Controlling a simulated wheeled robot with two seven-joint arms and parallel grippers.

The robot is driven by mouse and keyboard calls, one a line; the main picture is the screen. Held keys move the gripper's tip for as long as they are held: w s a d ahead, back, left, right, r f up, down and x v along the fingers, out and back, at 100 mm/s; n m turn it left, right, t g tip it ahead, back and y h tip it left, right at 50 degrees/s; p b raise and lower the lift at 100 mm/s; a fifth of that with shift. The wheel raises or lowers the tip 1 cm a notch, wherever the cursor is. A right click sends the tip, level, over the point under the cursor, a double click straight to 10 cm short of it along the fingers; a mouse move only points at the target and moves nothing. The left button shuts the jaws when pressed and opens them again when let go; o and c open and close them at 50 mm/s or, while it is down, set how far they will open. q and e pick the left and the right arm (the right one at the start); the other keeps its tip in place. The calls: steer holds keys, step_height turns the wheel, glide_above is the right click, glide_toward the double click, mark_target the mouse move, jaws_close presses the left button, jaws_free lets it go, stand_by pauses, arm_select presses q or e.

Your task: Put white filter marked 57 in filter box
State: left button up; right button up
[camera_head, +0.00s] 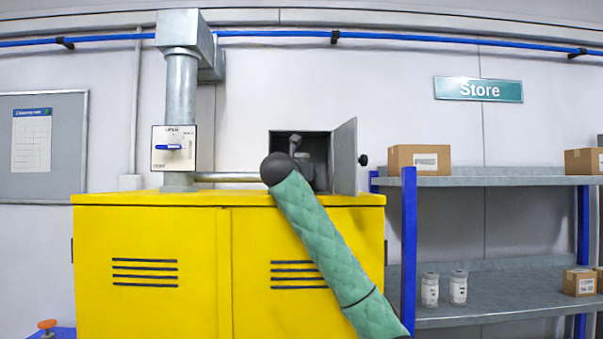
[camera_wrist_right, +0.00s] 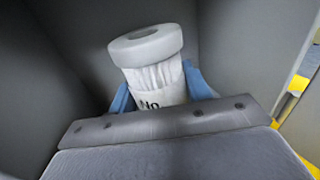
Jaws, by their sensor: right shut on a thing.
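The filter box (camera_head: 344,158) is a small grey metal box on top of the yellow cabinet, its door swung open to the right. My right arm, in a green sleeve, reaches up to it, and my right gripper (camera_head: 307,162) is inside its opening. In the right wrist view my right gripper (camera_wrist_right: 160,92) has its blue fingers shut on a white filter (camera_wrist_right: 152,72) with a round cap and pleated side. Its label shows "No"; the number is hidden. Grey box walls surround the filter. I cannot tell whether it touches the box floor. My left gripper is out of view.
The yellow cabinet (camera_head: 150,250) stands below the box. A lever panel (camera_head: 173,148) and grey duct are to the left. On the right, a shelf (camera_head: 480,312) holds two white jar-like cylinders (camera_head: 458,287) and a carton (camera_head: 579,282); more cartons sit above.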

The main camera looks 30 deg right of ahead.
steer(key=o, duration=1.1)
steer(key=shift+c, duration=0.2)
steer(key=shift+s+a+f+b, duration=0.15)
steer(key=shift+s+a+b, duration=0.1)
steer(key=shift+a+b, duration=0.15)
steer(key=b+v, duration=0.3)
steer(key=v, duration=0.1)
steer(key=shift+s+a, duration=0.25)
steer(key=shift+b+v, duration=0.35)
steer(key=shift+v, duration=0.4)
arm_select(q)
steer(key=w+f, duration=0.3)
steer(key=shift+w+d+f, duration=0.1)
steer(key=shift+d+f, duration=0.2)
arm_select(e)
steer(key=shift+s+a, duration=0.2)
steer(key=shift+a, duration=0.05)
